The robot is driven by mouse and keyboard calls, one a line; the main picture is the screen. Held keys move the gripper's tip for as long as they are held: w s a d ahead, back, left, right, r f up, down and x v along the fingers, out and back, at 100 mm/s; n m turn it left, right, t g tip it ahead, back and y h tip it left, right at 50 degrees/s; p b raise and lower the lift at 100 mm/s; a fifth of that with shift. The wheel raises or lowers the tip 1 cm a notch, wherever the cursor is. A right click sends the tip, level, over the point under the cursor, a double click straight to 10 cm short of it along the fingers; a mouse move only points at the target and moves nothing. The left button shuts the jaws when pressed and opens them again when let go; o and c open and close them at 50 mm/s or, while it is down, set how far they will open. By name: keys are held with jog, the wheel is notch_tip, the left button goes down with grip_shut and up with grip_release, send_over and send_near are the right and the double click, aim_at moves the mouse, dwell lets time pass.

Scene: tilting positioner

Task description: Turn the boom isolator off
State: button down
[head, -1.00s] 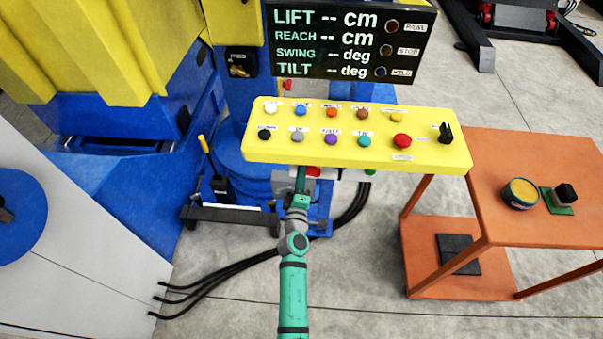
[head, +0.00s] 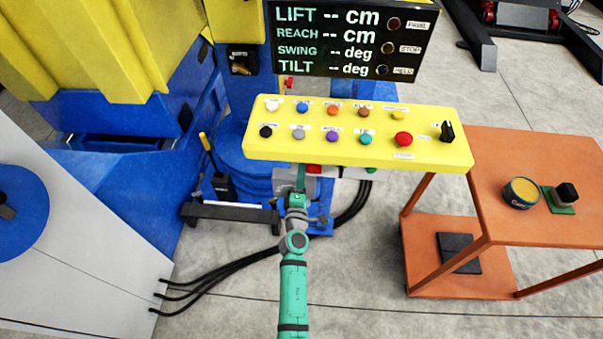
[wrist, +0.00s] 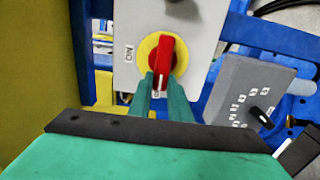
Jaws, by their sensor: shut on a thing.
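In the wrist view the boom isolator has a red handle (wrist: 165,58) on a yellow round plate (wrist: 149,50), fixed to a light grey box (wrist: 190,22). The handle stands nearly upright in the picture, with a white mark at its lower end. A sideways "ON" label (wrist: 129,53) is left of the plate. Another label below the handle is mostly hidden by my fingers. My gripper (wrist: 163,83) is shut on the handle's lower end, one green finger on each side. In the head view the yellow button panel hides my fingertips and the handle.
The yellow button panel (head: 220,150) overhangs my arm. A dark display (head: 350,40) above it shows dashes for every reading. A grey box with a black knob (wrist: 245,98) sits right of the isolator. An orange cart (head: 500,165) stands at right.

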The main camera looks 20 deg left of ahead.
jog(key=c, duration=1.6)
grip_release()
jog(key=shift+w+f, duration=0.1)
jog(key=shift+c, duration=0.2)
jog(key=v, duration=1.1)
jog(key=shift+a, duration=0.1)
